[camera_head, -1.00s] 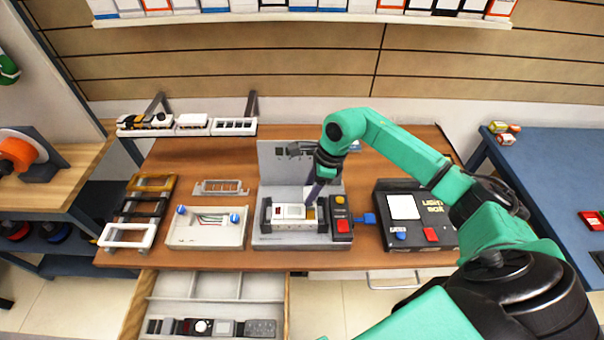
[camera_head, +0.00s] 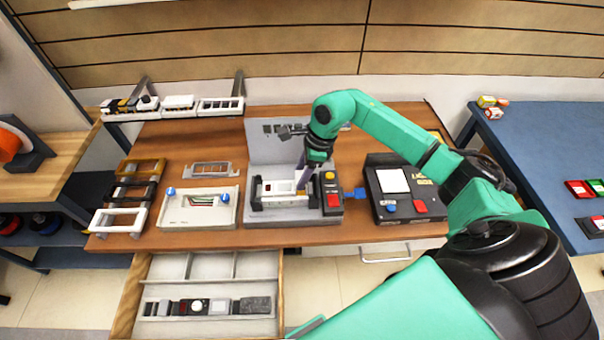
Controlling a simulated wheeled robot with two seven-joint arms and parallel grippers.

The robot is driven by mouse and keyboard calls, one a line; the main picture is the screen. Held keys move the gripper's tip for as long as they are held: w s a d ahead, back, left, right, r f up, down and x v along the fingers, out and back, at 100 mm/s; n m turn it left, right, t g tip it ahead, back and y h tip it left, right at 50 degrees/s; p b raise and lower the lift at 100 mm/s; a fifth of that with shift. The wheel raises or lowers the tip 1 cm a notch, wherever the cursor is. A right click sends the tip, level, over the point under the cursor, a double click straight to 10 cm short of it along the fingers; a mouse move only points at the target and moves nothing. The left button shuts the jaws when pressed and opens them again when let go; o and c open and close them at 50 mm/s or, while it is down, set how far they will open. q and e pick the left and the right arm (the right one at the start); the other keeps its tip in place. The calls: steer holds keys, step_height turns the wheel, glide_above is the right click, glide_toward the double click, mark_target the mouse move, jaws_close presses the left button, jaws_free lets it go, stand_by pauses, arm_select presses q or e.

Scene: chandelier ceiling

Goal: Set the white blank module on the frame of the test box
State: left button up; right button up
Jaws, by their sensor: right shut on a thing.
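The grey test box (camera_head: 258,215) stands at the middle of the wooden table, with an upright grey panel behind it. Its frame (camera_head: 256,206) lies on top, and a white module with a small dark window (camera_head: 280,187) sits in it. My right gripper (camera_head: 301,190) points down at the right part of the frame, beside that module. It is shut on a small piece, taken to be the white blank module, mostly hidden by the fingers. I cannot tell whether that piece touches the frame. My left gripper is not in view.
An open drawer (camera_head: 206,266) below holds several modules in a row. A black light box (camera_head: 408,207) stands at right, a white box with blue knobs (camera_head: 197,219) at left. Spare frames (camera_head: 120,219) lie further left. A grey rack (camera_head: 212,170) lies behind the white box.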

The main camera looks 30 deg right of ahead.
stand_by(0.3)
stand_by(0.4)
steer(key=shift+f+b, duration=0.8)
steer(key=shift+b, duration=0.25)
steer(key=shift+f+b, duration=0.6)
steer(key=shift+b, duration=0.05)
